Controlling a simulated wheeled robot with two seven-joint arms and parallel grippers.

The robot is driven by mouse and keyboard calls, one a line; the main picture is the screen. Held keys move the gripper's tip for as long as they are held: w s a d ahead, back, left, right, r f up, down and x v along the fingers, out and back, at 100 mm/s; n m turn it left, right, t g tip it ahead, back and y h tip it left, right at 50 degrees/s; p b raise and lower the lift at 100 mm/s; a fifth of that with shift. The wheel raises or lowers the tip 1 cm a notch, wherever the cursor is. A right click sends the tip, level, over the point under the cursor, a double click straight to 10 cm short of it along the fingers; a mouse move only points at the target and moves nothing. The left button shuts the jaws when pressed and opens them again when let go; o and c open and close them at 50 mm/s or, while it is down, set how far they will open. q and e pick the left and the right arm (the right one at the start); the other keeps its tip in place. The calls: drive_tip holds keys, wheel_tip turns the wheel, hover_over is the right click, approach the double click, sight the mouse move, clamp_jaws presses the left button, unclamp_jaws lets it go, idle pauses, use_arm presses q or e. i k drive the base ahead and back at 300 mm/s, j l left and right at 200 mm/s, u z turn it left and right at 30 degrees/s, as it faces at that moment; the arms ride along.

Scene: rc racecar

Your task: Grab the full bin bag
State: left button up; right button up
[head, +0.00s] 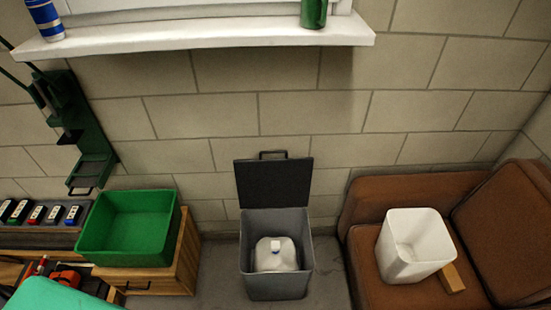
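A grey bin (277,288) stands on the floor against the wall in the middle of the head view. Its black lid (273,183) is up, leaning back towards the wall. A white, rounded bulging thing with a small raised top, which looks like the full bin bag (275,262), sits inside the bin, below its rim. Its lower part is hidden by the bin's front wall. Neither of my grippers is in view.
A green crate (128,228) stands on a wooden cabinet (188,255) left of the bin. A white container (413,249) sits on a brown sofa (365,240) to the right. A white shelf (200,37) with cans juts out above. Grey floor (219,285) shows beside the bin.

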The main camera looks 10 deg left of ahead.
sight(278, 254)
drive_tip(key=k+j+z, duration=0.35)
drive_tip(key=j, duration=0.25)
drive_tip(key=k+j+z, duration=0.3)
drive_tip(key=j, duration=0.25)
drive_tip(key=k+j, duration=0.05)
drive_tip(key=k, duration=0.05)
